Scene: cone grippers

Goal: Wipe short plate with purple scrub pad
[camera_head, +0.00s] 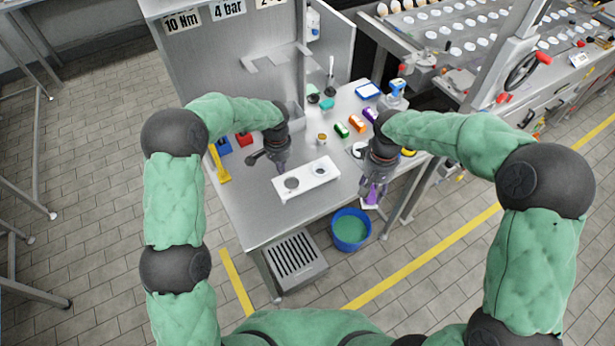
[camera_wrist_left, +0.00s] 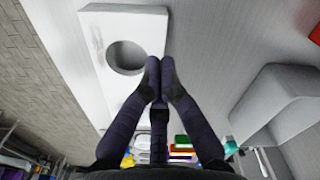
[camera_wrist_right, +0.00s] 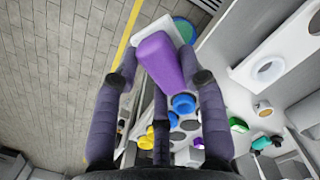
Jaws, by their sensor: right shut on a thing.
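A white board (camera_head: 306,180) lies on the steel table with two round spots, a grey one (camera_head: 292,183) at its left and a darker-centred one (camera_head: 320,171) at its right. I cannot tell which is the short plate. My left gripper (camera_head: 283,168) hangs over the board's far edge; its empty fingertips are together in the left wrist view (camera_wrist_left: 160,72), near a round recess (camera_wrist_left: 126,57). My right gripper (camera_head: 374,190) holds the purple scrub pad (camera_wrist_right: 160,62) by its purple body, off the table's right front edge. A flat white part shows at the pad's far end.
A blue bucket with green inside (camera_head: 350,229) stands below the right gripper, beside a slotted grey step (camera_head: 296,260). Several coloured items, including a green one (camera_head: 341,130), lie behind the board. A yellow stand (camera_head: 220,165) is at left. The table front left is clear.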

